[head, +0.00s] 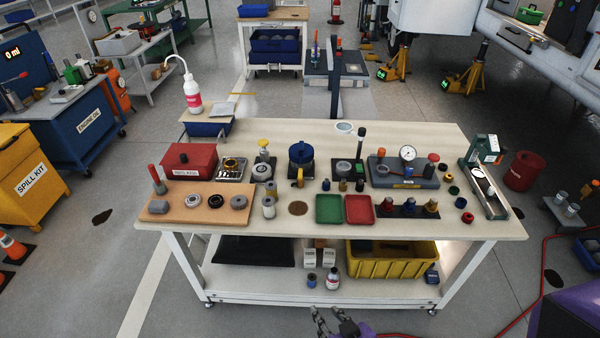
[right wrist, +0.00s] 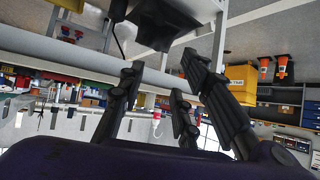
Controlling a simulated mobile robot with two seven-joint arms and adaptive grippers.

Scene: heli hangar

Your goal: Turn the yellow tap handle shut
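On the table stands a blue round-topped canister (head: 301,153) with a small upright yellow handle (head: 299,178) low on its front, which looks like the tap handle. Its exact angle is too small to judge. A separate yellow knob (head: 263,143) tops a small fitting to its left. My right gripper (head: 335,318) is low in front of the table, well below and away from the canister. Its fingers (right wrist: 155,105) are spread and empty in the right wrist view. My left gripper is not in view.
The white workbench (head: 450,232) is crowded: a red box (head: 190,160), green tray (head: 329,209), red tray (head: 359,210) and gauge block (head: 405,172) surround the canister. A yellow crate (head: 392,268) sits on the lower shelf. Floor before the bench is mostly clear; a red hose lies right.

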